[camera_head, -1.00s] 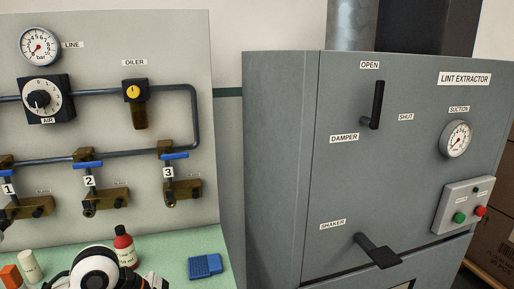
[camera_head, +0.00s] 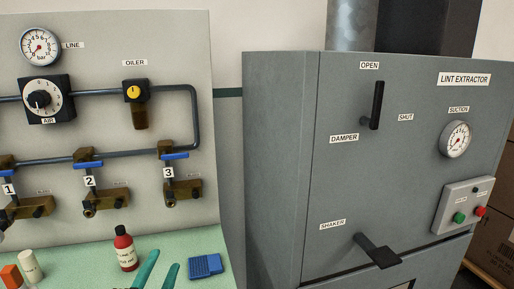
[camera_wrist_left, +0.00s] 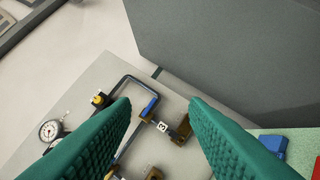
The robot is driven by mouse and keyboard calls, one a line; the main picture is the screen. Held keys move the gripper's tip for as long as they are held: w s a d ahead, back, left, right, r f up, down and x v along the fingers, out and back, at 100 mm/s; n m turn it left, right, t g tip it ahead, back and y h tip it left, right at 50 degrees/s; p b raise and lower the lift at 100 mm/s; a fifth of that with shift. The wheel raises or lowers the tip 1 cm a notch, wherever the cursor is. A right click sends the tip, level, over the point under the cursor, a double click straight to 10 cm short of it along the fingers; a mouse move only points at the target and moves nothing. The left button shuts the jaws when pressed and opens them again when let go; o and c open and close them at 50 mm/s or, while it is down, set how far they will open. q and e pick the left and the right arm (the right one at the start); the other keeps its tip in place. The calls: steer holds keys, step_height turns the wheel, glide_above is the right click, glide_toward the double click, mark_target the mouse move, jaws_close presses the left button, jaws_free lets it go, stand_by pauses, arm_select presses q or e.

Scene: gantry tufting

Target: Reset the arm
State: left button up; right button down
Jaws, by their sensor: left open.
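My left gripper (camera_head: 165,259) shows at the bottom edge of the head view, as two teal fingers standing apart over the green bench. In the left wrist view my left gripper (camera_wrist_left: 160,102) has its ridged teal fingers wide apart with nothing held between them. Past the fingertips, the air panel with valve 3 shows tilted and at a distance. Most of my left arm is out of the frame. My right gripper is in neither view.

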arm_select(q)
steer(key=s+a+f+n+g+y, duration=0.3)
steer(key=f+n+g, duration=0.15)
steer(key=f, duration=0.45)
steer(key=s+a+f+n+g+y, duration=0.3)
steer(key=f+n+g, duration=0.15)
steer(key=f, duration=0.35)
steer(key=s+d+f+n+g+h, duration=0.25)
steer(key=s+f+g, duration=0.75)
steer(key=s, duration=0.6)
steer(key=s+a+f+x, duration=0.1)
steer(key=s+x, duration=0.2)
steer(key=x, duration=1.1)
steer(key=s+a+x, duration=0.1)
steer(key=s+x, duration=0.2)
steer(key=x, duration=1)
steer(key=s+a+f+g, duration=0.1)
steer(key=s+a+f, duration=0.1)
steer(key=s+f, duration=1.3)
steer(key=shift+s+y, duration=0.25)
steer(key=shift+y, duration=0.1)
steer(key=shift+n, duration=0.25)
